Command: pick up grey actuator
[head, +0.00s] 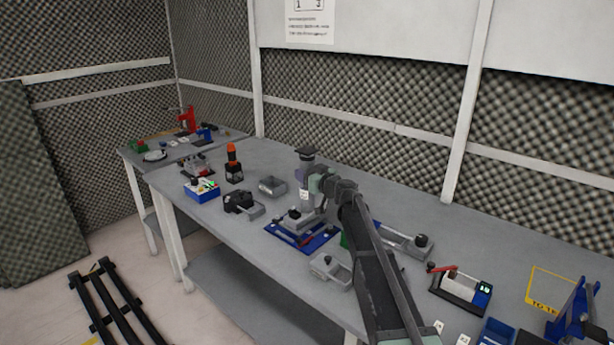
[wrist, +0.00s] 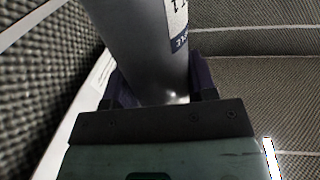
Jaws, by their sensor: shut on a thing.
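The grey actuator (head: 305,193) is an upright cylinder with a dark top and a white label, over the middle of the bench in the head view. My gripper (head: 303,176) is shut around its body. In the wrist view the actuator's grey body (wrist: 140,45) fills the space between the dark jaws of my gripper (wrist: 163,88), with part of the printed label showing. Below the actuator is a grey fixture (head: 291,224) on a blue mat (head: 313,243). I cannot tell whether its lower end touches the fixture.
Several fixtures stand to the right. A foam wall runs behind the bench (head: 165,183).

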